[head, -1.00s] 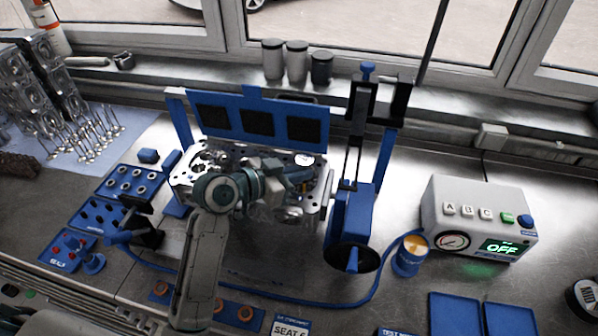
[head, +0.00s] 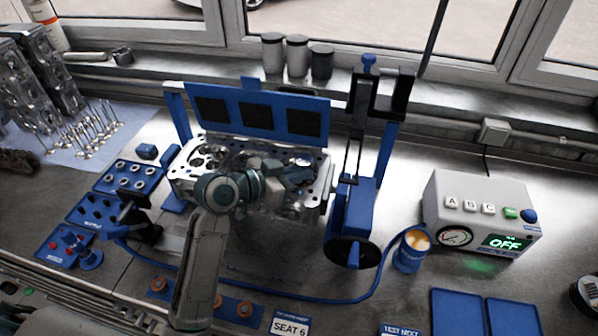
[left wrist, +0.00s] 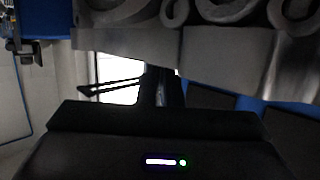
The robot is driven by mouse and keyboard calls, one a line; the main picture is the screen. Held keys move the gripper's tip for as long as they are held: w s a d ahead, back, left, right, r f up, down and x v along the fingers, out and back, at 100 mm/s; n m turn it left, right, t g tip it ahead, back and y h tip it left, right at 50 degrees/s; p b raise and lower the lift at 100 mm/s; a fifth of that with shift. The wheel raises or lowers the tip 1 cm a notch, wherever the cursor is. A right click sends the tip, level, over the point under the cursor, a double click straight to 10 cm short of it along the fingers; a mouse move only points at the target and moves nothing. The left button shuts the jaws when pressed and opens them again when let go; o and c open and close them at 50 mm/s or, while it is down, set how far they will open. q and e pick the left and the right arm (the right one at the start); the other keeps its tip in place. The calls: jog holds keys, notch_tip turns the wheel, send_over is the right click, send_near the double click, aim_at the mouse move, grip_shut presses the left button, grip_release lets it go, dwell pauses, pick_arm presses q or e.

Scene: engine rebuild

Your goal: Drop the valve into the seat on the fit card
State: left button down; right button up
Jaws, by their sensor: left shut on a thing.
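My left gripper (head: 298,178) comes in over the metal cylinder head (head: 318,186), which sits in the blue stand. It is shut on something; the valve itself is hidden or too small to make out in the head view. In the left wrist view a narrow dark upright shape, possibly the gripped part, shows at the jaws (left wrist: 160,85), under the grey metal of the head. A card reading "SEAT 6" (head: 291,326) lies at the front edge. The seats under my arm are mostly hidden. My right gripper is not in view.
A blue panel with dark squares (head: 258,115) stands behind the head. A blue press-like fixture (head: 358,210) with a dark wheel stands right of it. A grey box reading "OFF" (head: 482,215) is further right. A blue hose crosses the front.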

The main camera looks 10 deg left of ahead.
pick_arm(q)
jog(key=shift+f+b, duration=0.3)
jog(key=shift+f, duration=0.15)
jog(key=c, duration=1.5)
grip_release()
jog(key=b+v, duration=0.3)
jog(key=v, duration=0.5)
jog(key=shift+s+a, duration=0.15)
jog(key=shift+s, duration=0.05)
jog(key=shift+b+v, duration=0.3)
jog(key=shift+v, duration=0.85)
